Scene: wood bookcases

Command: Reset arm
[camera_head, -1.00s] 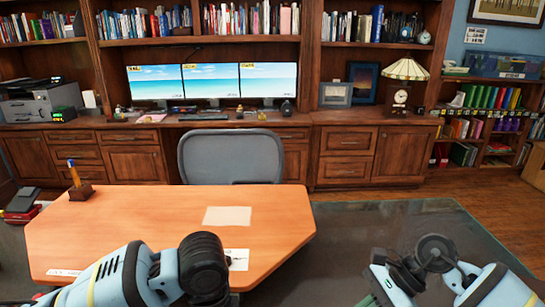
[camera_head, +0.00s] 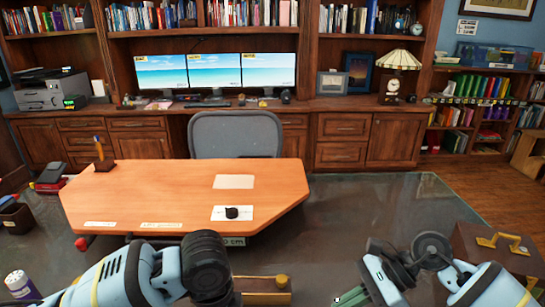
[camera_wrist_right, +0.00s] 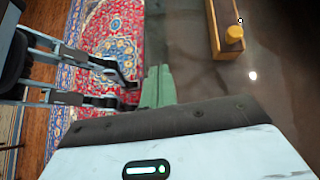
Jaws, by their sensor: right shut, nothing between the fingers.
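My right gripper (camera_wrist_right: 158,87) shows its two green fingers pressed together in the right wrist view, with nothing between them. In the head view its green fingers (camera_head: 352,297) point down at the bottom edge, right of the middle. My right arm (camera_head: 420,265) is folded at the lower right. My left arm (camera_head: 130,273) comes in from the lower left, bent at a black joint (camera_head: 205,267). My left gripper is out of view.
An orange desk (camera_head: 160,190) stands ahead, with a grey chair (camera_head: 236,135) behind it. A wooden piece with a yellow knob (camera_wrist_right: 234,33) is near the right gripper. A brown box (camera_head: 500,250) lies at right. A patterned rug (camera_wrist_right: 112,40) shows below.

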